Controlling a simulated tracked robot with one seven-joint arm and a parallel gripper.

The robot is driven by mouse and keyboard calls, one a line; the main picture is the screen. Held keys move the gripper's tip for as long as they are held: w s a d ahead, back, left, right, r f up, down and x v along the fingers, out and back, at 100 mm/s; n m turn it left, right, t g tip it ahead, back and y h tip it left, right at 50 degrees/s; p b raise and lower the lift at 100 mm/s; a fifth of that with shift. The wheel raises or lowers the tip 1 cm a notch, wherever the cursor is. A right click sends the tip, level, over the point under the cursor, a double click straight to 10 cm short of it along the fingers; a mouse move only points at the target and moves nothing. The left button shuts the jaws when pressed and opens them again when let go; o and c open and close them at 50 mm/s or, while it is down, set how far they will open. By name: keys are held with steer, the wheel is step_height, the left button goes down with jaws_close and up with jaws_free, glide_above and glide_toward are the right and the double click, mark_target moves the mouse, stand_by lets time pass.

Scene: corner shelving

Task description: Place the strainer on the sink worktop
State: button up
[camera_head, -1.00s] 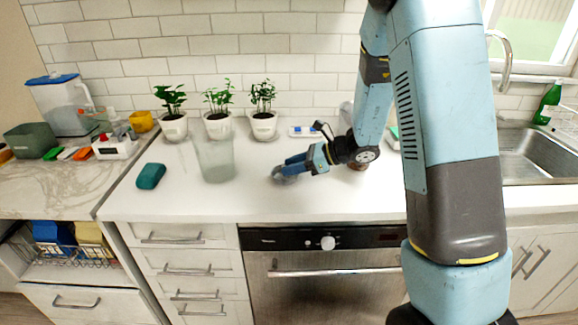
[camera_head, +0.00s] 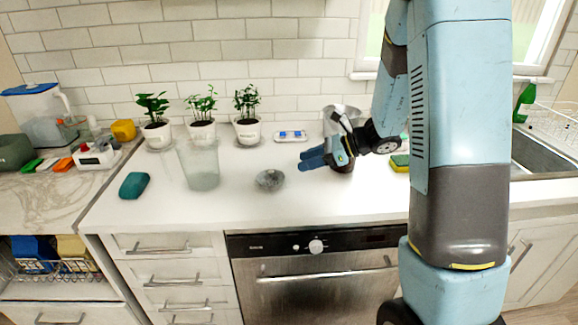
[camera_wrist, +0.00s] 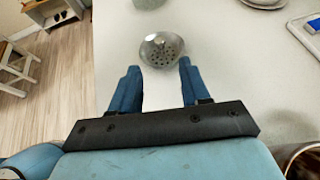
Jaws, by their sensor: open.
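The strainer (camera_head: 270,180) is a small grey metal bowl with holes. It sits on the white worktop (camera_head: 240,205) above the oven, and it also shows in the wrist view (camera_wrist: 162,49), just beyond my fingertips. My gripper (camera_head: 312,158) is to the right of the strainer in the head view, apart from it. In the wrist view my two blue fingers (camera_wrist: 156,75) are spread with only bare worktop between them. The sink (camera_head: 545,150) is at the right, partly hidden behind my arm.
A clear glass container (camera_head: 200,165) and a teal sponge (camera_head: 134,185) stand left of the strainer. Potted plants (camera_head: 248,130) line the wall. A metal pot (camera_head: 340,118) is behind my gripper. A yellow-green sponge (camera_head: 400,163) lies near my arm. The front worktop is clear.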

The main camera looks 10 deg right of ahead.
steer(key=s+d+r+n+t+h, duration=0.1)
steer(key=s+d+r+n+h, duration=0.2)
steer(key=s+n, duration=0.4)
steer(key=s+d+r+n+t+h, duration=0.1)
steer(key=s+d+r+n+h, duration=0.2)
steer(key=s+r+n+h, duration=0.2)
steer(key=s+d+r+n+h, duration=0.4)
steer(key=s+r+n, duration=0.4)
steer(key=s, duration=0.5)
steer(key=shift+r+n+t, duration=0.3)
steer(key=shift+r+t, duration=0.1)
steer(key=shift+r, duration=0.15)
